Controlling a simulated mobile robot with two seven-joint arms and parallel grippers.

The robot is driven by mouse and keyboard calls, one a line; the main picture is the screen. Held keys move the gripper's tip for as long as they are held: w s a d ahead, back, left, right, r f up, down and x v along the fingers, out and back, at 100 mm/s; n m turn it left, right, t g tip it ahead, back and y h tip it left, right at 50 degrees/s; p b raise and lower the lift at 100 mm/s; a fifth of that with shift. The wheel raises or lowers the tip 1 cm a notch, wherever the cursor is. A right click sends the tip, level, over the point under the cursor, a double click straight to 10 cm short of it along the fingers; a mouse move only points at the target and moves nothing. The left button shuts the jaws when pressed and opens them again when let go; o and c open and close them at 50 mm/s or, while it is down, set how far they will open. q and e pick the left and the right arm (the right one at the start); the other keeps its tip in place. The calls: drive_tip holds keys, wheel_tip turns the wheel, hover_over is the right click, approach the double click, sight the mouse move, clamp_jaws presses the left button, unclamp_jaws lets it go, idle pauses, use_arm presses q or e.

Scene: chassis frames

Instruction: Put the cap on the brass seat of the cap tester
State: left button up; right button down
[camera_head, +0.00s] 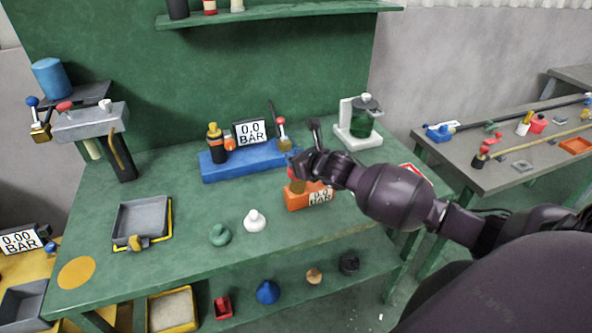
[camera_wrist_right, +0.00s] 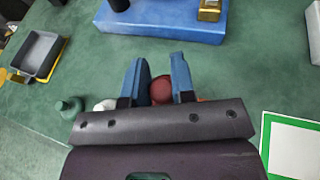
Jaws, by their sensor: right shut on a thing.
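My right gripper (camera_head: 306,165) reaches in from the right over the bench. Its two blue fingers (camera_wrist_right: 160,80) are shut on a round dark red piece, apparently the cap (camera_wrist_right: 161,90). My left gripper is not in view.
A white bulb-shaped piece (camera_head: 255,221) and a green one (camera_head: 220,235) stand at the front. A grey tray (camera_head: 143,221) lies left. A white stand with a green vessel (camera_head: 364,122) is at the back right. The bench middle-left is clear.

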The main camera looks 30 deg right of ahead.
hover_over(296, 183)
drive_tip(key=shift+f, duration=2.15)
drive_tip(key=shift+f+b, duration=0.35)
drive_tip(key=shift+f, duration=0.25)
drive_tip(key=c, duration=1)
unclamp_jaws()
drive_tip(key=shift+o, duration=0.2)
drive_tip(key=shift+r, duration=0.1)
